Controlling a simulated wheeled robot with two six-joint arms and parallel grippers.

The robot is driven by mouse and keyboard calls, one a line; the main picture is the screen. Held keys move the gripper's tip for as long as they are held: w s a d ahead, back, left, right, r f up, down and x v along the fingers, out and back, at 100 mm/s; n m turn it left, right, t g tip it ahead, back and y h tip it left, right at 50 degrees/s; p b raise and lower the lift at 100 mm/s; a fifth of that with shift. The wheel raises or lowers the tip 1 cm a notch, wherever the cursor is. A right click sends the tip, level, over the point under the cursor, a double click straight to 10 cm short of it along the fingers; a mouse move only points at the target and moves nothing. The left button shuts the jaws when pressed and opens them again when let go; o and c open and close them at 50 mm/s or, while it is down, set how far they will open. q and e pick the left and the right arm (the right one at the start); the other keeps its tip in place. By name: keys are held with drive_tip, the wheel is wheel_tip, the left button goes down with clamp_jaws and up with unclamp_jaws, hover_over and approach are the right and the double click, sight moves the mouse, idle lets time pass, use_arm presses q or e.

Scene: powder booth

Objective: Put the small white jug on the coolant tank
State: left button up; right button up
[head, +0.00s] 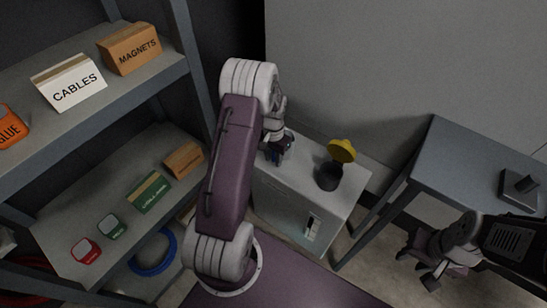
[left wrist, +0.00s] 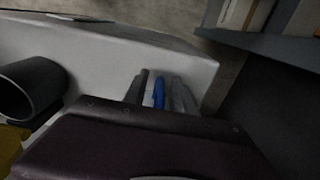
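The coolant tank (head: 283,206) is a pale grey box in the middle of the head view. A dark round filler neck (head: 329,176) and a yellow cap (head: 342,151) are on its top. In the left wrist view the pale tank top (left wrist: 110,45) and dark neck (left wrist: 32,88) show at the left. My left gripper (head: 279,152) points down over the left part of the tank top. A narrow blue piece (left wrist: 159,92) shows between its grey fingers; I cannot tell what it is. I cannot make out a white jug. My right gripper (head: 417,268) is at the lower right, open and empty.
A shelf rack on the left holds a CABLES box (head: 70,83), a MAGNETS box (head: 130,48), an orange GLUE item (head: 10,127) and several smaller items. A blue coil (head: 153,252) lies low down. A grey table (head: 465,160) at right bears a dark device (head: 520,187).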

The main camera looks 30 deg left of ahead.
use_arm(q)
wheel_tip(320, 180, up, 12)
drive_tip(key=p, duration=0.4)
drive_tip(key=shift+r, duration=0.15)
drive_tip(key=s+d+r+n+t, duration=0.1)
drive_tip(key=s+d+r, duration=0.1)
drive_tip(key=s+d, duration=1.1)
drive_tip(key=shift+s+r, duration=0.2)
drive_tip(key=shift+s, duration=1.05)
drive_tip(key=shift+r, duration=0.15)
